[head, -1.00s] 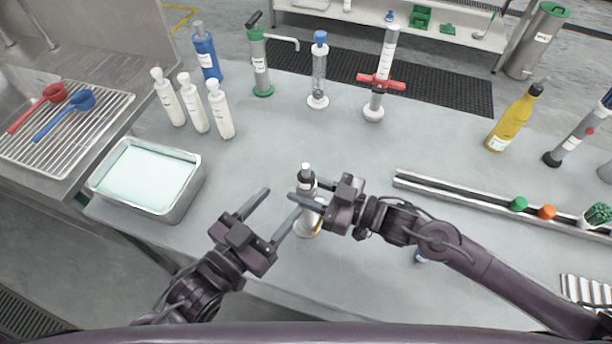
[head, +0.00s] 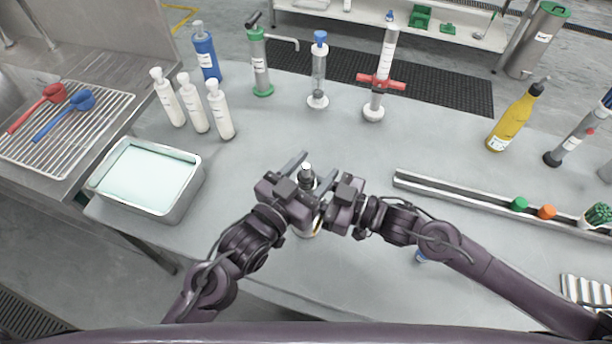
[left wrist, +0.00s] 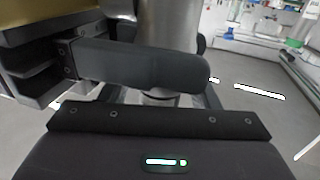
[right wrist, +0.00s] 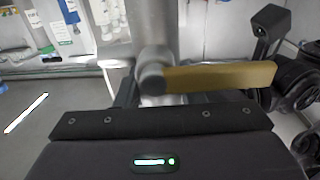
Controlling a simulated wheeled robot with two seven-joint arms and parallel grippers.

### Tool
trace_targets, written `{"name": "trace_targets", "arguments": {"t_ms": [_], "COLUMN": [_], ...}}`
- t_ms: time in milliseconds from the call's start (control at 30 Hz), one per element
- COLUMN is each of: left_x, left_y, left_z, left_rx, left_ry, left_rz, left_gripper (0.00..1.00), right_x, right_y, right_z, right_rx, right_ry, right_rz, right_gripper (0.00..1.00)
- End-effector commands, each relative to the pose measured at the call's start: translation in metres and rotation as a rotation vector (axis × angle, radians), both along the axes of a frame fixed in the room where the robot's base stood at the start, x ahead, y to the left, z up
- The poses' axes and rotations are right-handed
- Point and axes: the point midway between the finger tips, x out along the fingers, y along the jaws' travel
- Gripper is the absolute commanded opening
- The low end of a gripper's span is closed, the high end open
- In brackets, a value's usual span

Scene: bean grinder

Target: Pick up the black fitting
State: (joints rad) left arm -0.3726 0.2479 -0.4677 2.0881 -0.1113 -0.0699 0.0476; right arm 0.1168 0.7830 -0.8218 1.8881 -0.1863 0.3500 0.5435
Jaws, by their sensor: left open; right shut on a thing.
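A slim upright grinder (head: 307,169) stands near the table's front, with a pale top and a dark band below it. The dark band (head: 308,183) looks like the black fitting, but the grippers partly cover it. My right gripper (head: 326,192) is shut on the grinder from the right. My left gripper (head: 303,178) is open around its upper part from the left; I cannot tell whether its fingers touch it. The wrist views show a steel cylinder close up, in the left one (left wrist: 166,25) and in the right one (right wrist: 160,30).
A metal tray (head: 199,184) of pale liquid stands left. White bottles (head: 193,103), a blue bottle (head: 207,52) and pump-like devices stand behind. A metal rail (head: 455,196) with coloured caps lies right.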

Motion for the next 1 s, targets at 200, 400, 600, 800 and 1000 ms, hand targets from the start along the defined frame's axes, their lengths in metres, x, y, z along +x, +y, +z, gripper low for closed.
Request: {"name": "trace_targets", "arguments": {"t_ms": [200,400,600,800,1000], "left_x": [0.0,-0.001,-0.001,0.0,0.0], "left_y": [0.0,0.0,0.0,0.0,0.0], "left_z": [0.0,0.0,0.0,0.012,0.052], "left_rx": [0.0,0.0,0.0,-0.001,-0.003], "left_ry": [0.0,0.0,0.0,-0.003,-0.006], "left_rz": [0.0,0.0,0.0,0.0,0.0], "left_gripper": [0.41,0.15,0.08,0.08,0.08], "right_x": [0.0,0.0,0.0,0.0,0.0], "right_y": [0.0,0.0,0.0,0.0,0.0], "right_z": [0.001,0.001,0.001,0.001,0.0], "right_rx": [0.001,0.001,0.001,0.001,0.0], "right_ry": [0.0,0.0,0.0,0.0,0.001], "right_rz": [0.0,0.0,0.0,0.0,0.0], "right_gripper": [0.0,0.0,0.0,0.0,0.0]}}
